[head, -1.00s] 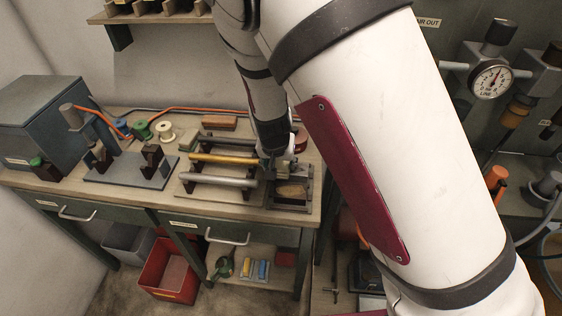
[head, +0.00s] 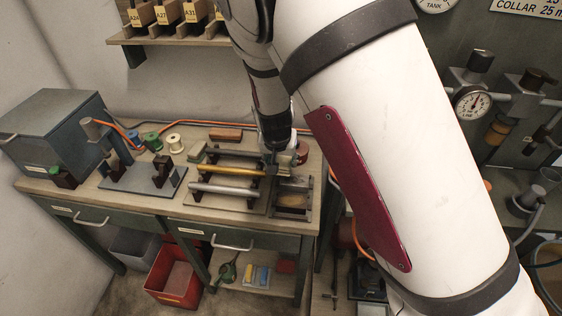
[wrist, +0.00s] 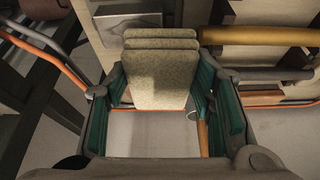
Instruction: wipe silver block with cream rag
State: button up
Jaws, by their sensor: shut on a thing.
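My gripper (wrist: 160,100) is shut on the cream rag (wrist: 160,80), a folded, layered pad between its teal fingers in the wrist view. A flat silver block (wrist: 128,24) lies beyond the rag's far edge at the top of that view, partly hidden. I cannot tell whether rag and block touch. In the head view my gripper (head: 273,165) is over the right part of the bench, beside the winding rods and behind a dark frame. Rag and block are too small or hidden to make out there.
A brass rod (head: 229,167) and a silver rod (head: 224,189) lie left of my gripper. A dark open frame (head: 309,200) stands at the bench's right end. Spools (head: 174,143), a clamp stand and a blue-grey cabinet (head: 60,125) occupy the left.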

jog(key=shift+r+p, duration=1.05)
jog(key=shift+r, duration=0.4)
